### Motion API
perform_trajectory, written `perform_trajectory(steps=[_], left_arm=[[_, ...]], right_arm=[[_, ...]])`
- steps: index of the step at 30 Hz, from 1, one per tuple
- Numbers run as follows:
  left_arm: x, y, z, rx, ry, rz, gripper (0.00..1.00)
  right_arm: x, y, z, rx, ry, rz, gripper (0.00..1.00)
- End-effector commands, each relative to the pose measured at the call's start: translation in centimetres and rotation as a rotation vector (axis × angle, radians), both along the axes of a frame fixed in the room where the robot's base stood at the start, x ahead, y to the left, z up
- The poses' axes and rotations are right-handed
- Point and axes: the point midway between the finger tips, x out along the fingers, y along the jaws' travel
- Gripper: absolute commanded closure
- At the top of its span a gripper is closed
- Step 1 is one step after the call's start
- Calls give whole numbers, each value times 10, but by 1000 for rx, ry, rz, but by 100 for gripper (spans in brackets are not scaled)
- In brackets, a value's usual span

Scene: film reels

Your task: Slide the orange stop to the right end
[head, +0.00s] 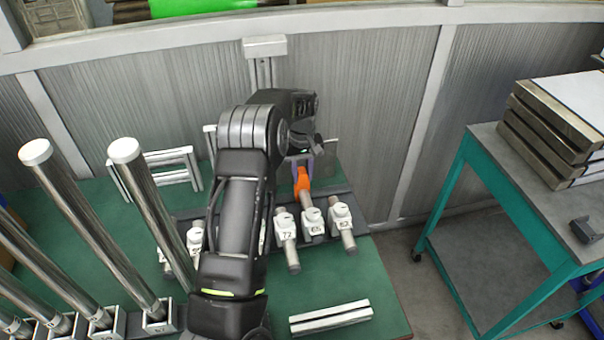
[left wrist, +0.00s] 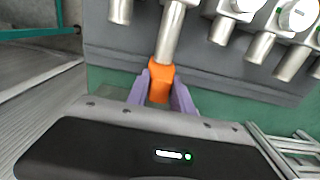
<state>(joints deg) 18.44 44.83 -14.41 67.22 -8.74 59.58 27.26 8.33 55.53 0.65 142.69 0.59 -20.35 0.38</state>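The orange stop (head: 302,181) sits at the far end of a metal rod in the dark rack (head: 358,213) on the green table. In the left wrist view the orange stop (left wrist: 161,82) is between the two purple fingers of my left gripper (left wrist: 160,95). The fingers touch or nearly touch its sides. In the head view my left gripper (head: 302,162) reaches down to the stop from behind, with its arm covering the rack's middle. My right gripper is not in view.
Short metal rods with numbered white holders (head: 313,222) stand along the rack. Tall metal tubes (head: 150,205) rise at the left. A white bar (head: 330,317) lies near the front edge. A teal cart (head: 455,185) stands at the right.

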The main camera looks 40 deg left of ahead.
Motion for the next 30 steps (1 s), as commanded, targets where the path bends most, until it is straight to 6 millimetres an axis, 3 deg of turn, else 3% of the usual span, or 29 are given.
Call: perform_trajectory(steps=[9, 30], left_arm=[[0, 0, 0, 0, 0, 0, 99], [0, 0, 1, 0, 0, 0, 100]], right_arm=[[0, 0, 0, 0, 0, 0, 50], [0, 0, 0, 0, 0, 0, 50]])
